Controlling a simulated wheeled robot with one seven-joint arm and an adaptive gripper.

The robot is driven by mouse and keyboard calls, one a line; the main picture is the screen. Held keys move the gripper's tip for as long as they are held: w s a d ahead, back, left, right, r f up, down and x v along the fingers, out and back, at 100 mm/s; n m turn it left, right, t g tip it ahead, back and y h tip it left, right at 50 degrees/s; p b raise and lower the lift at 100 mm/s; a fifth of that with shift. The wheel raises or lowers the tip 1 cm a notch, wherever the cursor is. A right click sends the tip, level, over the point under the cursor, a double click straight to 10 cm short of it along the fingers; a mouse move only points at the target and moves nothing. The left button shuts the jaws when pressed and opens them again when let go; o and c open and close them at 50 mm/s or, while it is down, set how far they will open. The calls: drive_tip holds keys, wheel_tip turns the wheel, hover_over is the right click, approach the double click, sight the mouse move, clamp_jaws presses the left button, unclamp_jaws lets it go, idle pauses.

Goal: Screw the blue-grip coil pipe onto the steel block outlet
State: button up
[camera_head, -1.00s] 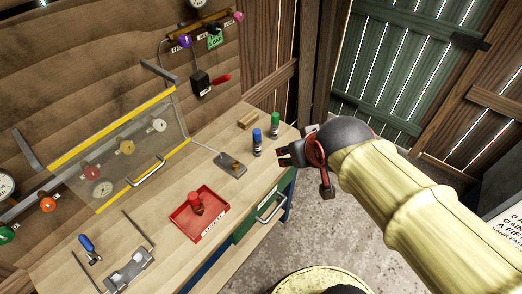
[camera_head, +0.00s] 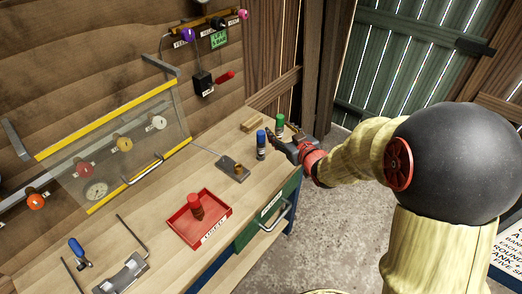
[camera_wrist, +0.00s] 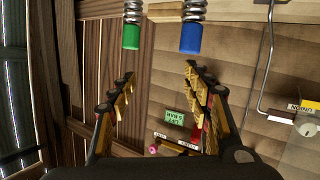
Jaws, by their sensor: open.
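The blue-grip coil pipe (camera_head: 261,146) stands upright on the bench near its right end. In the wrist view its blue grip (camera_wrist: 190,38) is just beyond the tip of my right-hand finger. The steel block (camera_head: 232,169) with a brass outlet (camera_head: 239,168) lies flat on the bench, left of the blue pipe. My gripper (camera_head: 284,143) is open and empty, low beside the blue and green pipes at the bench's right edge. In the wrist view the space between my fingertips (camera_wrist: 158,78) holds nothing, and neither pipe is between them.
A green-grip coil pipe (camera_head: 280,123) stands close behind the blue one, in front of the left finger in the wrist view (camera_wrist: 131,36). A wooden block (camera_head: 251,123) is behind. A red tray (camera_head: 222,226) holds a red-grip piece (camera_head: 196,206). A clear panel (camera_head: 113,160) stands left.

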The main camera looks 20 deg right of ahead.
sight(264, 140)
drive_tip(key=a+f+y, duration=0.1)
drive_tip(key=f, duration=0.1)
drive_tip(key=f+t+y+b, duration=0.1)
drive_tip(key=f, duration=0.2)
drive_tip(key=a+f+t+y+b, duration=0.1)
drive_tip(key=f+y, duration=0.1)
drive_tip(key=shift+s+a+f+n, duration=0.25)
drive_tip(key=shift+a+f+n, duration=0.05)
drive_tip(key=shift+f+n, duration=0.1)
drive_tip(key=shift+s+a, duration=0.1)
drive_tip(key=shift+b+x, duration=0.45)
drive_tip(key=shift+x, duration=0.55)
drive_tip(key=b+x, duration=0.1)
drive_tip(key=x, duration=0.2)
drive_tip(key=b+x, duration=0.1)
drive_tip(key=x, duration=0.1)
drive_tip(key=shift+w+a+r, duration=0.15)
drive_tip(key=shift+w+r, duration=0.05)
drive_tip(key=shift+w, duration=0.15)
clamp_jaws()
